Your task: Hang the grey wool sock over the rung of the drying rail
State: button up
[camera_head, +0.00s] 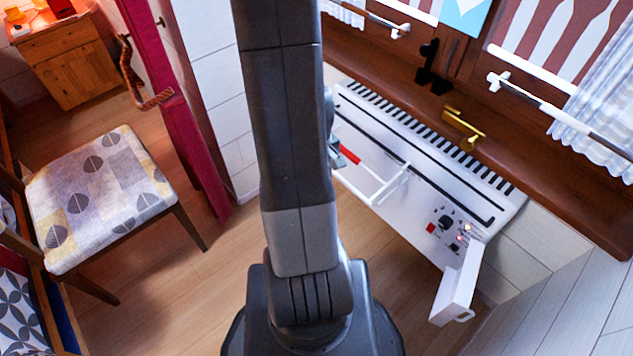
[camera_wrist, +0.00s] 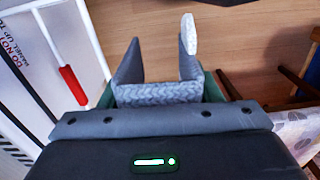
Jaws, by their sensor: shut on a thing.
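The grey wool sock (camera_wrist: 157,92) is a band of pale grey knit between the jaws of my gripper (camera_wrist: 161,47) in the wrist view. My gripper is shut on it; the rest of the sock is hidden. The white drying rail (camera_head: 388,187) sticks out from the front of a white wall heater in the head view and has a red section. In the wrist view the rail (camera_wrist: 103,98) and its red section lie left of my gripper, apart from it. In the head view my arm hides most of the gripper and all of the sock.
The white heater (camera_head: 425,205) has a dark grille, knobs and an open white flap (camera_head: 457,290) at lower right. A wooden sill (camera_head: 560,185) with a brass handle runs above it. A cushioned chair (camera_head: 95,185) stands at left, beside a red curtain. Wooden floor between is clear.

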jog(key=shift+w+d+f, duration=1.2)
jog(key=shift+w+d, duration=1.7)
jog(key=shift+d, duration=2.05)
jog(key=shift+n, duration=0.3)
notch_tip(320, 180, down, 13)
jog(key=b, duration=1)
jog(key=shift+a, duration=0.1)
jog(key=o, duration=1.1)
jog(key=shift+c, duration=0.2)
notch_tip(320, 180, up, 14)
jog(key=p, duration=0.4)
send_over(348, 183)
